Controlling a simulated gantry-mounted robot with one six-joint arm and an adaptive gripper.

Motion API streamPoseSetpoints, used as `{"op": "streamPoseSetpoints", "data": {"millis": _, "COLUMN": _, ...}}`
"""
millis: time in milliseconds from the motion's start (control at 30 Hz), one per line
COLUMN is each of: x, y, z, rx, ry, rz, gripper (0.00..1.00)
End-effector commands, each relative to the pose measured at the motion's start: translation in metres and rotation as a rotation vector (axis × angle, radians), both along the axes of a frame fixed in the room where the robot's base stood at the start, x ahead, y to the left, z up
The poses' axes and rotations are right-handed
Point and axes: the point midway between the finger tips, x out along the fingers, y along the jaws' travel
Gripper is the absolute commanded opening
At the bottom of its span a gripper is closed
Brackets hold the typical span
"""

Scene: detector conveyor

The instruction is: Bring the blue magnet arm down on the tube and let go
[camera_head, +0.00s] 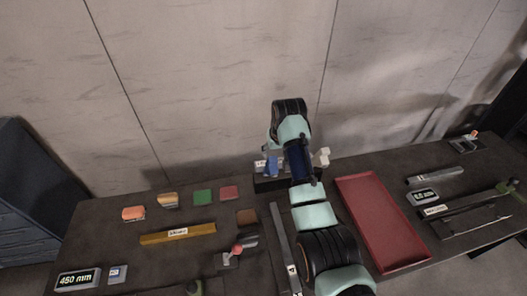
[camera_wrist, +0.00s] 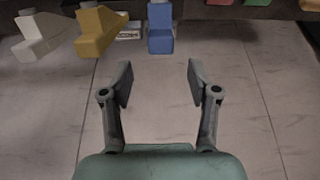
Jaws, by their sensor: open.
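The blue magnet arm (camera_wrist: 160,28) shows at the top middle of the wrist view, between and beyond my gripper's fingertips, apart from them. Blue also shows in the head view (camera_head: 274,165), just left of my arm at the table's back edge. My gripper (camera_wrist: 160,78) is open and empty, its two fingers spread. In the head view my own arm hides its fingers. I cannot make out a tube under the blue arm; a grey tube-like bar (camera_head: 434,175) lies at the right of the table.
A yellow arm (camera_wrist: 96,31) and a white arm (camera_wrist: 38,35) stand beside the blue one; the white one also shows in the head view (camera_head: 321,157). A red tray (camera_head: 380,222) lies right of my arm. A yellow bar (camera_head: 178,234) and colored blocks lie left.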

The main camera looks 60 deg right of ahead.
Motion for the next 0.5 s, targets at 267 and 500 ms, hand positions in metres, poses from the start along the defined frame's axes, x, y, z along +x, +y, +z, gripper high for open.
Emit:
{"op": "streamPoseSetpoints", "data": {"millis": 267, "x": 0.011, "y": -0.011, "z": -0.041, "rx": 0.001, "ry": 0.002, "rz": 0.001, "gripper": 0.6}}
{"op": "streamPoseSetpoints", "data": {"millis": 500, "x": 0.02, "y": -0.02, "z": -0.068, "rx": -0.001, "ry": 0.0, "rz": 0.002, "gripper": 0.6}}
